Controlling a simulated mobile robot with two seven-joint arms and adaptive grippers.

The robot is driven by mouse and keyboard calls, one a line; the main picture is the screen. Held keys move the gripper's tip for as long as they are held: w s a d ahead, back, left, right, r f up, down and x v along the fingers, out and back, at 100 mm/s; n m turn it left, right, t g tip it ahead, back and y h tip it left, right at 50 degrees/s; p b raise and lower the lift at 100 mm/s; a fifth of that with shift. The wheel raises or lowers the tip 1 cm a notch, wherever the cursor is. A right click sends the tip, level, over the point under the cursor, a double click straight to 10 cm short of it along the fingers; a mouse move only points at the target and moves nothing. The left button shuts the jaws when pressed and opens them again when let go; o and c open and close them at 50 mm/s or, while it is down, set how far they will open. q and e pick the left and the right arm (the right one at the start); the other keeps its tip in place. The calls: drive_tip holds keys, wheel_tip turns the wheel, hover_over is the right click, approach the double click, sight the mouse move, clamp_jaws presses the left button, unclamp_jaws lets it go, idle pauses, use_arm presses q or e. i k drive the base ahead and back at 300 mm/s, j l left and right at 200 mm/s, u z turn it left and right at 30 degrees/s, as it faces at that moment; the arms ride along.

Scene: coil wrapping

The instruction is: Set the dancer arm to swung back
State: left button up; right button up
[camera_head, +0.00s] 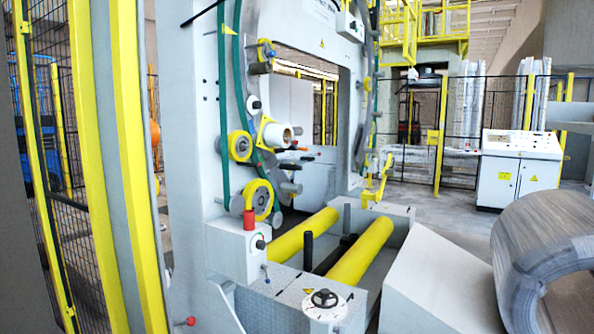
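A grey wrapping machine (192,140) with a large upright ring (240,75) fills the middle of the view. On the ring sit a yellow-rimmed roller (240,146), a lower yellow-rimmed roller (259,198) and a yellow bracket with a metal hub (277,134). A small dark lever with an orange-red end (304,157) sticks out beside the hub. I cannot tell for sure which of these parts is the dancer arm, nor its setting. Neither of my grippers is in view.
Two yellow rollers (362,252) lie in the machine bed, with a black post (308,250) between them. A grey coil (548,255) lies at right beside a pale sloped block (440,285). Yellow-framed fencing (107,150) closes the left.

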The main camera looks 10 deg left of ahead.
sight(284, 166)
drive_tip(key=i+l, duration=0.35)
drive_tip(key=i, duration=0.2)
drive_tip(key=i+l, duration=0.3)
drive_tip(key=i, duration=0.2)
